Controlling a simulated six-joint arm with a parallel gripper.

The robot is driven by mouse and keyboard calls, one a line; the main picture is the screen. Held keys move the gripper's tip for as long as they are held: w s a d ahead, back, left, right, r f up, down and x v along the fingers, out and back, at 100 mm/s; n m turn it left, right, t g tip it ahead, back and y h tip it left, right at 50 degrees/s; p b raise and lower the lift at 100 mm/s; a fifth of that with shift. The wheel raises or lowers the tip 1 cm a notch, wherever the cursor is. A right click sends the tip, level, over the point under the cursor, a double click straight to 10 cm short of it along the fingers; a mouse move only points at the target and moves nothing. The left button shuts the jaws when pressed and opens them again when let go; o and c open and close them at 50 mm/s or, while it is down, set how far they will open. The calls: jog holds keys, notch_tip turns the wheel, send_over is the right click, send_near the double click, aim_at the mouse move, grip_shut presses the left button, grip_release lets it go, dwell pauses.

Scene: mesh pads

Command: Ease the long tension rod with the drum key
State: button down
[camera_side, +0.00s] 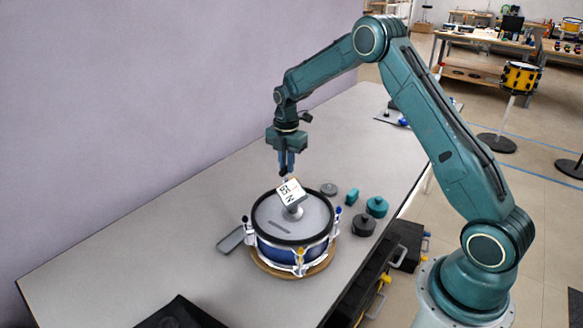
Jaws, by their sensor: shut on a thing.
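The blue drum (271,252) with a grey head and black hoop stands on a round wooden base on the table. Silvery lugs and rods with coloured tops ring it: a yellow one (300,256) faces the camera and a blue-topped one (337,212) is on the right. I cannot tell which rod is the long one. My gripper (286,163) points down above the far side of the drum. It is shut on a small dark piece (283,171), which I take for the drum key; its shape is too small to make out. It appears clear of the rods.
A white marked card (290,192) stands tilted on the drum head, just below my gripper. Teal and grey round pieces (377,206) lie right of the drum. A flat grey tray (231,240) lies left. A dark case (180,314) is in front. The table's left part is clear.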

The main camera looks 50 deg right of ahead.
jog(key=n, duration=0.4)
jog(key=shift+n, duration=2.6)
jog(key=shift+m, duration=0.3)
jog(key=shift+m, duration=0.7)
jog(key=shift+r, duration=1.55)
